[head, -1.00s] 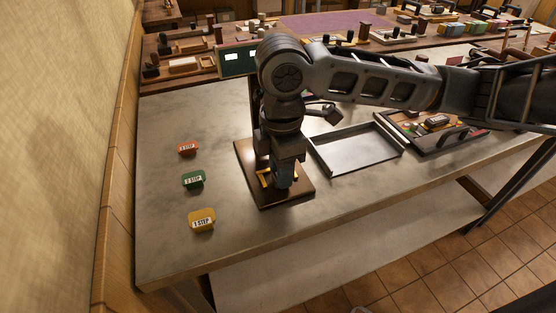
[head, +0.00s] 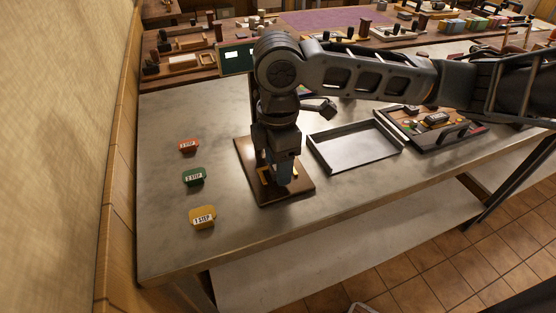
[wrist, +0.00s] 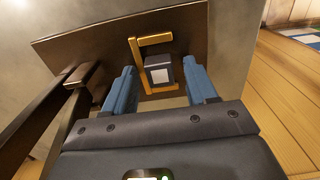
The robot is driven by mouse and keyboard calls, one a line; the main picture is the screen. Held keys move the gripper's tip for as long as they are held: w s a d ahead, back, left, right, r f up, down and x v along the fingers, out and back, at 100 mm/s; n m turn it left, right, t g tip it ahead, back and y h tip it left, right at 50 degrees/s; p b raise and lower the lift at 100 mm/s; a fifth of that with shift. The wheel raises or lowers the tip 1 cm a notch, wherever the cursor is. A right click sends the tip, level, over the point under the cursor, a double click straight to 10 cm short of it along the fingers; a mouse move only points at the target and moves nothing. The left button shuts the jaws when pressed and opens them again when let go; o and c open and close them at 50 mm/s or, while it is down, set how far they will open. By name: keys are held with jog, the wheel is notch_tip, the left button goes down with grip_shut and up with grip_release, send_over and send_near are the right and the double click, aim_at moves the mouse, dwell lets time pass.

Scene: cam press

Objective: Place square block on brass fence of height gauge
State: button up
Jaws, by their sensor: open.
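The square block (wrist: 158,70), dark with a pale square on its face, sits within the L-shaped brass fence (wrist: 155,39) in the wrist view. The fence lies on the dark brown base of the height gauge (wrist: 100,50). My gripper (wrist: 161,72) is open, with one blue finger on each side of the block and visible gaps beside it. In the head view my gripper (head: 283,178) points down over the gauge's base (head: 300,193). A bit of brass (head: 263,175) shows there, but my gripper hides the block.
An empty grey metal tray (head: 355,146) lies right of the gauge, and a brown tray of small parts (head: 432,128) lies beyond it. Red (head: 188,146), green (head: 194,177) and yellow (head: 202,217) step tags stand at the left. The gauge's dark post (wrist: 82,78) stands close to my left finger in the wrist view.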

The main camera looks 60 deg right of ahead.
notch_tip(320, 180, up, 12)
jog(key=shift+r+p, duration=0.15)
jog(key=shift+p, duration=0.15)
dwell(0.3)
